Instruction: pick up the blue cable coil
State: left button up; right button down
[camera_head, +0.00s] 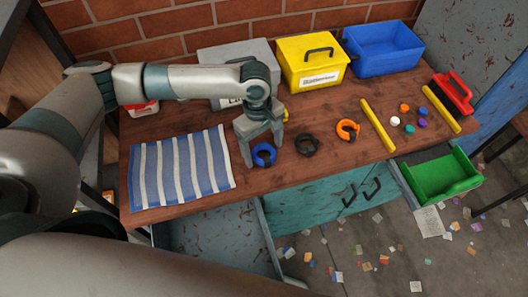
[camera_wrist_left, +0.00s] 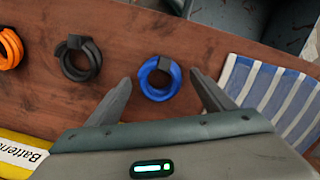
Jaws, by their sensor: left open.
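The blue cable coil (camera_head: 264,154) lies on the wooden table near its front edge, to the right of the striped cloth. In the left wrist view the blue coil (camera_wrist_left: 159,79) shows as a ring with a dark clip at its upper right. My left gripper (camera_head: 262,152) points down over the coil. Its jaws are open, and in the left wrist view the two fingers (camera_wrist_left: 163,88) stand on either side of the coil with gaps visible. Whether the fingers reach down around it cannot be told. My right gripper is not in view.
A black coil (camera_head: 307,145) and an orange coil (camera_head: 348,130) lie to the right of the blue one. A striped cloth (camera_head: 181,170) lies to the left. A yellow box (camera_head: 311,62), a blue bin (camera_head: 382,48) and a grey box stand behind. A yellow bar (camera_head: 378,125) lies further right.

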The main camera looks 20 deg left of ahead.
pick_arm(q)
jog(key=shift+f, duration=0.15)
jog(key=shift+c, duration=0.3)
jog(key=c, duration=1.1)
jog(key=shift+r, duration=0.2)
jog(key=shift+c, duration=0.2)
